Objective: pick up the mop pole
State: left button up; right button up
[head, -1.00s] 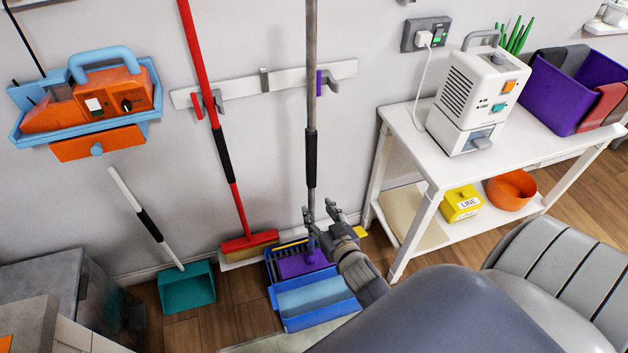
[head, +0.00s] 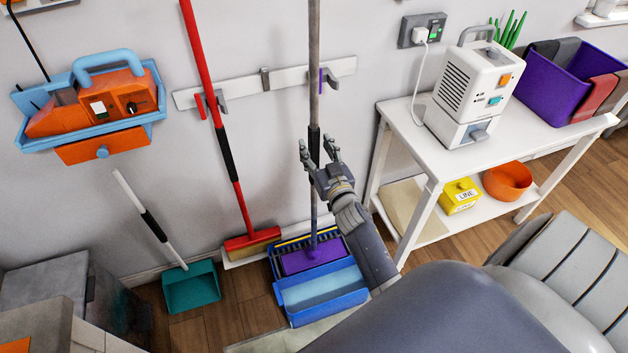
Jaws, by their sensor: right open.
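The mop has a long grey pole (head: 314,70) with a black grip section. It stands nearly upright against the wall rail, by a purple clip. Its purple mop head (head: 312,254) rests in a blue bucket (head: 322,299) on the floor. My right gripper (head: 318,148) is open, fingers pointing up, at the lower end of the black grip. The pole shows between its fingertips, but I cannot tell whether it lies between them in depth. The gripper hides part of the pole. My left gripper is not in view.
A red broom (head: 215,110) leans to the left on the same rail (head: 285,80). A teal dustpan (head: 191,287) stands further left. A white table (head: 405,125) with a white machine (head: 470,95) is close on the right. An orange wall caddy (head: 100,105) hangs at left.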

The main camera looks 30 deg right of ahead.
jog(key=shift+x, duration=1.15)
grip_shut()
jog(key=shift+r, duration=0.1)
